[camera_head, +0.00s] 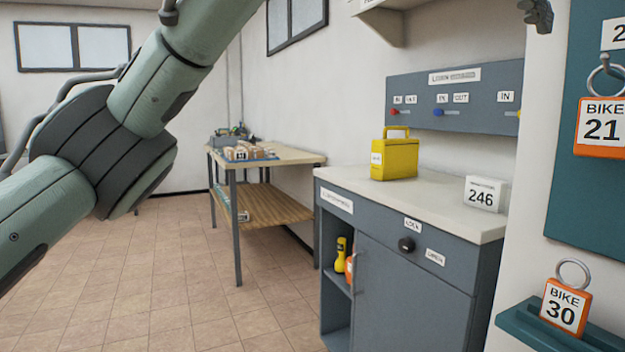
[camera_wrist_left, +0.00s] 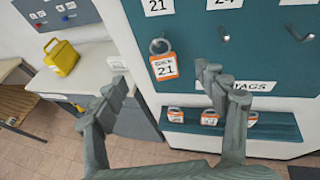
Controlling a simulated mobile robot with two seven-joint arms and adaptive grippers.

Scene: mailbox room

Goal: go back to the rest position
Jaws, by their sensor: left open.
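My left arm (camera_head: 100,150) crosses the left side of the head view and runs out of the top edge. My left gripper (camera_wrist_left: 163,80) is open and empty in the left wrist view, its two fingers apart in front of the tag board. The orange-framed BIKE 21 tag (camera_wrist_left: 165,67) hangs by its ring from a hook on the board and appears between the fingertips, beyond them. It also shows at the right edge of the head view (camera_head: 601,127). A small grey gripper part (camera_head: 538,13) shows at the top right of the head view. My right gripper is not in view.
The teal board (camera_wrist_left: 258,60) has empty hooks. Below it, a teal ledge (camera_wrist_left: 280,127) holds several orange tags, including BIKE 30 (camera_head: 565,306). A grey cabinet (camera_head: 410,290) carries a yellow box (camera_head: 395,160) and a white 246 block (camera_head: 485,194). A workbench (camera_head: 300,157) stands behind. Floor at left is clear.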

